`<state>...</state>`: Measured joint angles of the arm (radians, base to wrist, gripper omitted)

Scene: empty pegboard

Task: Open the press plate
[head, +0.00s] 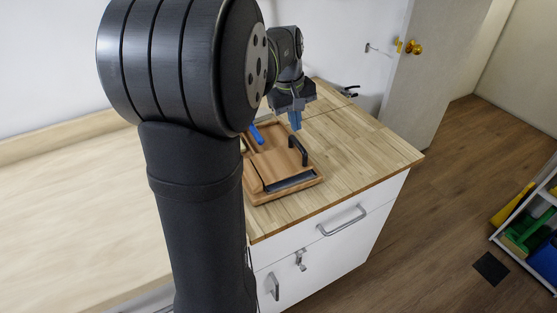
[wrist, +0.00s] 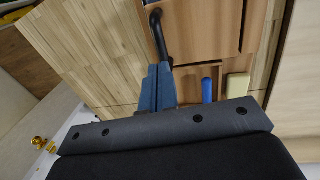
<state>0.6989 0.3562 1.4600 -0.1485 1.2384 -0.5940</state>
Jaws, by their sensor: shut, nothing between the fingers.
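A wooden plate (head: 275,167) with an upright black handle (head: 298,150) lies in a wooden tray-like frame (head: 262,199) on the cabinet's wooden top. In the wrist view, the plate (wrist: 205,25) and the black handle (wrist: 158,36) are beyond my fingertips. My gripper (head: 295,121) is above the handle's far end, with its blue fingers pointing down. In the wrist view, the fingers (wrist: 158,80) are together and empty, close to the handle's near end. I cannot tell whether they touch it. My arm hides the frame's left part in the head view.
A blue bar (head: 256,134) lies at the frame's far left; it also shows in the wrist view beside a cream block (wrist: 238,85). A small black object (head: 350,91) lies at the back of the top. The wooden top (head: 365,158) right of the frame is clear.

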